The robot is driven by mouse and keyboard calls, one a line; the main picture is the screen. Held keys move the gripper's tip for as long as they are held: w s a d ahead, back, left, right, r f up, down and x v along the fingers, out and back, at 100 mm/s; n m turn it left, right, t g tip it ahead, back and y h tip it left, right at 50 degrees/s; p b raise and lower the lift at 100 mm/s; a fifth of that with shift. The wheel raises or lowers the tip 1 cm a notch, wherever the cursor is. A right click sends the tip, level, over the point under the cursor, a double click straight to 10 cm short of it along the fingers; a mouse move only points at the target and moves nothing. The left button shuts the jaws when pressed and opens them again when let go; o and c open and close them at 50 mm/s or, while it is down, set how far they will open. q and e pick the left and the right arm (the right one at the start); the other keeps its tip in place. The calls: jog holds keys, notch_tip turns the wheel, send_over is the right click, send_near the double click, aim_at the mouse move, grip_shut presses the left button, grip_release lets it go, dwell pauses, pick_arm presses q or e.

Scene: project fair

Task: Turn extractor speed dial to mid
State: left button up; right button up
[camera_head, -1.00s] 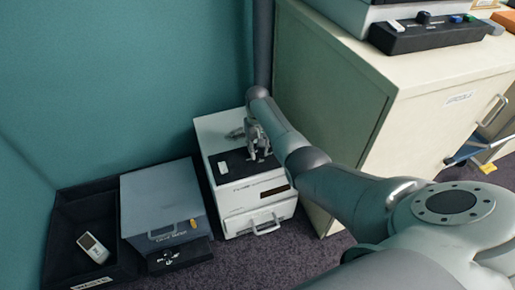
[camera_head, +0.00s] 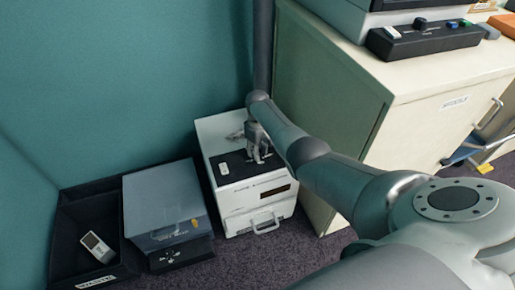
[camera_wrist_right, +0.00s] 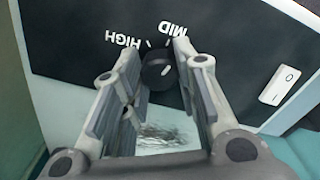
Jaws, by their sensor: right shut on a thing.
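The extractor is a white box (camera_head: 238,192) on the floor with a black control panel (camera_head: 234,177) on top. My right gripper (camera_head: 260,158) reaches down to this panel from above. In the right wrist view, the round black speed dial (camera_wrist_right: 158,72) sits between the fingertips of my right gripper (camera_wrist_right: 160,65), which is shut on it. The printed words HIGH (camera_wrist_right: 123,40) and MID (camera_wrist_right: 171,29) show beside the dial. The fingers hide part of the dial's surroundings, and I cannot tell its exact setting. My left gripper is not in view.
A white rocker switch (camera_wrist_right: 280,85) is on the same panel. A grey-blue box (camera_head: 163,200) and a black bin (camera_head: 68,235) holding a small white device (camera_head: 97,247) stand left of the extractor. A cream cabinet (camera_head: 400,105) stands close on the right.

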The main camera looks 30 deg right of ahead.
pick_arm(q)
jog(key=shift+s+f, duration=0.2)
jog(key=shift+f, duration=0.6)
pick_arm(e)
jog(key=shift+n, duration=1.5)
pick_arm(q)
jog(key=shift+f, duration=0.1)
pick_arm(e)
jog(key=o, duration=1.1)
jog(key=shift+c, duration=0.2)
jog(key=shift+r, duration=0.1)
notch_tip(320, 180, up, 12)
